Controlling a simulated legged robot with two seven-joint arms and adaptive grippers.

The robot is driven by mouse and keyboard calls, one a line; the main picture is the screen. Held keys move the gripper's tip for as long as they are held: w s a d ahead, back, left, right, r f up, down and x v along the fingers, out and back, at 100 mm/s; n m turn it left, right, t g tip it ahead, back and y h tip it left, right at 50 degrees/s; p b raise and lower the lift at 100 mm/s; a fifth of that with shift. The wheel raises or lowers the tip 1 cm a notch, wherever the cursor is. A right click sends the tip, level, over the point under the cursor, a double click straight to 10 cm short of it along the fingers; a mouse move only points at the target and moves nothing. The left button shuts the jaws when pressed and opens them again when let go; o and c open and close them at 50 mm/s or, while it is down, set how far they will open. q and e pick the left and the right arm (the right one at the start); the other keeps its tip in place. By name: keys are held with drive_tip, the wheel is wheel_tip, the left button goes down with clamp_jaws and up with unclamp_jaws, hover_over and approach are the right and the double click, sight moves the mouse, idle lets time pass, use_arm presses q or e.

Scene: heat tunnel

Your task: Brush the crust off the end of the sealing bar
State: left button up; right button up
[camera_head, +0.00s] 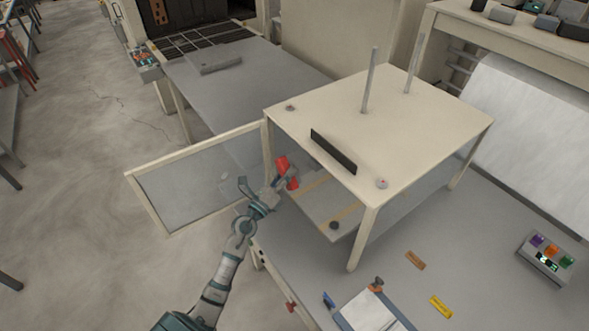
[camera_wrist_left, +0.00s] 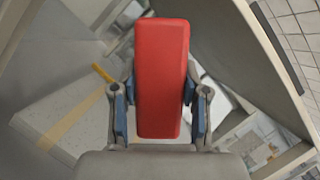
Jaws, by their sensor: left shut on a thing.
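My left gripper (camera_head: 280,182) is at the open side of the cream machine housing (camera_head: 420,120), by its left corner. It is shut on a red block-like thing (camera_head: 282,166), which may be the brush's handle; no bristles show. In the left wrist view the red thing (camera_wrist_left: 161,80) stands upright between the two blue-padded fingers. Under the housing lies a grey plate (camera_head: 318,212) with tan strips. A dark bar (camera_head: 333,152) sits on the housing top. I cannot tell which part is the sealing bar, and no crust shows. My right gripper is out of view.
A cream-framed clear door (camera_head: 165,218) stands swung open left of my left arm. Posts (camera_head: 369,80) rise from the housing top.

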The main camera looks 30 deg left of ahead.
use_arm(q)
drive_tip(key=shift+s+a, duration=0.15)
drive_tip(key=shift+a, duration=0.05)
drive_tip(key=s, duration=0.1)
drive_tip(key=s+a, duration=0.1)
drive_tip(key=s, duration=0.1)
drive_tip(key=shift+w, duration=0.1)
idle(0.4)
drive_tip(key=shift+d, duration=0.1)
